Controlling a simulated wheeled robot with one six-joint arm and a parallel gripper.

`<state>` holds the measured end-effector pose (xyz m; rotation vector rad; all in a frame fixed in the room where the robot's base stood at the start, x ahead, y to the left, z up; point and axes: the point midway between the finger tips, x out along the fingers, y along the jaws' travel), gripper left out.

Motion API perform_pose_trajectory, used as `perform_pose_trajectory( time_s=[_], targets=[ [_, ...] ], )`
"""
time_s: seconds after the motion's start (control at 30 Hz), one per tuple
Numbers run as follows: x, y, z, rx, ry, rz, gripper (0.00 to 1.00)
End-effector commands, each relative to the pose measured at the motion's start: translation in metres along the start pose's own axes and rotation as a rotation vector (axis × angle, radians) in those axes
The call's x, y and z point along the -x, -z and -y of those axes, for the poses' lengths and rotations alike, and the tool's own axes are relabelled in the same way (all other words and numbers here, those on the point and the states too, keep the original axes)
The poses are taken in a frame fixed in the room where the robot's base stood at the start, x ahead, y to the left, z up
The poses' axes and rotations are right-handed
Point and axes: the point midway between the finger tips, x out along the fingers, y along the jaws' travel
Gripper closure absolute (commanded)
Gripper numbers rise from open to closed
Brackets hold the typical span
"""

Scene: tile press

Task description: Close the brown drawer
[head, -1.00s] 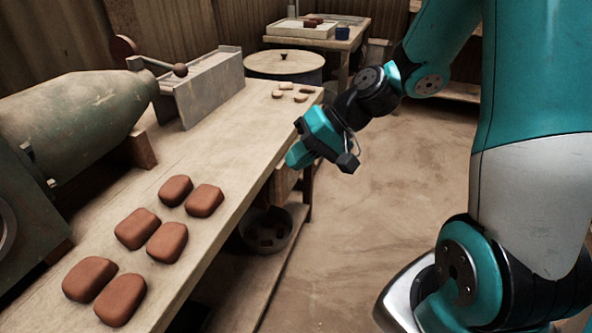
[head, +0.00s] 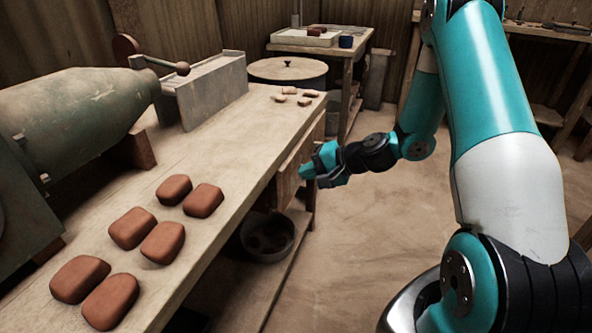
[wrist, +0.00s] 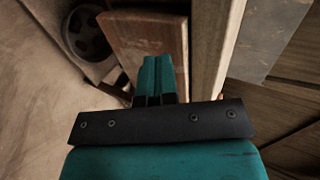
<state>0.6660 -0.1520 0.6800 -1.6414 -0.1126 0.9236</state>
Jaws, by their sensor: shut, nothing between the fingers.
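The brown drawer (head: 288,177) sits under the right edge of the long workbench, near its far end, and its wooden front faces the aisle. In the wrist view a brown wooden panel (wrist: 148,32), which looks like its front, lies just beyond my fingers. My gripper (head: 303,172) is shut and empty, with its teal fingertips pointing at the drawer front. The fingertips show close to the panel in the wrist view (wrist: 154,62); I cannot tell whether they touch it. How far the drawer stands out is also unclear.
The workbench (head: 232,150) holds several red-brown clay blocks (head: 162,242), a green press machine (head: 75,115) and a grey metal box (head: 205,92). A dark bucket (head: 267,238) stands on the shelf below. The floor to the right (head: 370,240) is clear.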

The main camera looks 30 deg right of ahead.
Motion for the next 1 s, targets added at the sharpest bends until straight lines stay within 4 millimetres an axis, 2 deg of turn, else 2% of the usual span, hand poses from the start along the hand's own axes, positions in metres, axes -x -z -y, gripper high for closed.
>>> perform_pose_trajectory(
  time_s=[0.2, 0.67, 1.0],
  targets=[
    [-0.023, 0.000, 0.016, 0.005, 0.001, 0.000, 1.00],
    [-0.028, 0.000, 0.020, 0.003, 0.001, -0.001, 1.00],
    [-0.051, -0.001, 0.033, 0.007, 0.007, 0.001, 1.00]
  ],
)
